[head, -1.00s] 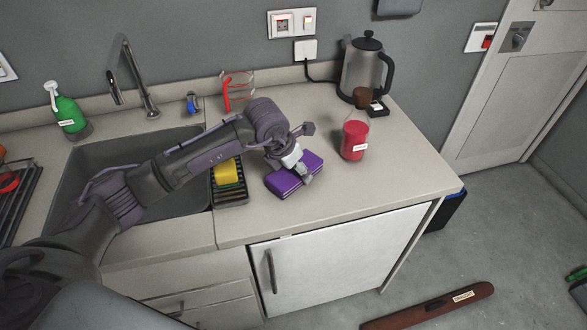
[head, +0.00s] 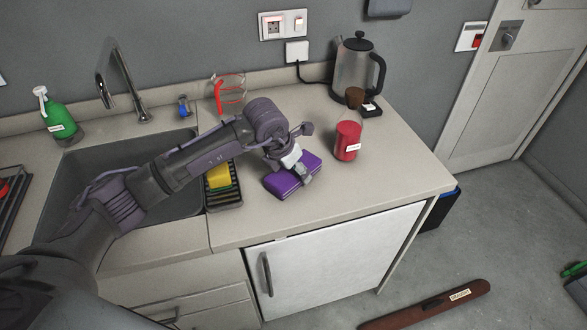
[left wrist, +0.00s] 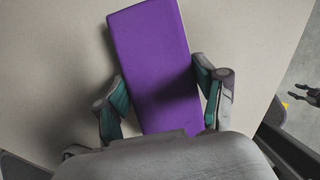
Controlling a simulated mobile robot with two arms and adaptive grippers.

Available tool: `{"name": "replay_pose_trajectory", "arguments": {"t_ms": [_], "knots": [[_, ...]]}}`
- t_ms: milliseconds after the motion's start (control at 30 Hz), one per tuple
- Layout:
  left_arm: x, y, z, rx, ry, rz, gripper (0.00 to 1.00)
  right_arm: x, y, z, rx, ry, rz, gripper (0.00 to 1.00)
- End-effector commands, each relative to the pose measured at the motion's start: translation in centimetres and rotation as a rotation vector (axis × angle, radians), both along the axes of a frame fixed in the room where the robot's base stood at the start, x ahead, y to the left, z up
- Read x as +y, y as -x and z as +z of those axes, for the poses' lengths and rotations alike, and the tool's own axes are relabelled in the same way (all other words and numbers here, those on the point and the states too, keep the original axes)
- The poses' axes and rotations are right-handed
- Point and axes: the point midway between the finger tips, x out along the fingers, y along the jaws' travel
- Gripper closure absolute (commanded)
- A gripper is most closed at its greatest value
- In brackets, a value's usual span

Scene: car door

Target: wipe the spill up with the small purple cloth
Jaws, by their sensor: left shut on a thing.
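The small purple cloth (head: 287,181) is a folded block at the front middle of the counter, right of the sink. My left gripper (head: 299,173) is over it from above and shut on it. In the left wrist view the cloth (left wrist: 155,60) sits between the two fingers (left wrist: 160,103), over the pale counter. I cannot tell whether its underside touches the counter. No spill shows in either view; the arm and cloth hide part of the counter.
A red-filled jar (head: 347,141) stands right of the cloth. A kettle (head: 357,72) and a measuring jug (head: 229,94) stand at the back. A yellow sponge (head: 219,176) lies in a black rack left of the cloth. The counter's right front is clear.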

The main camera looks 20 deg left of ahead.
Motion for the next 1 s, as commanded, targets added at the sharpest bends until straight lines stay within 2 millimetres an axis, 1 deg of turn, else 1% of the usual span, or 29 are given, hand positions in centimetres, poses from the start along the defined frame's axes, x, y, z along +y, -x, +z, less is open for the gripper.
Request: {"name": "replay_pose_trajectory", "arguments": {"t_ms": [1000], "knots": [[1.6,1.0,0.0,0.001,-0.001,0.001,0.58,0.0,0.0,-0.1,0.0,0.0,0.0,0.6]]}}
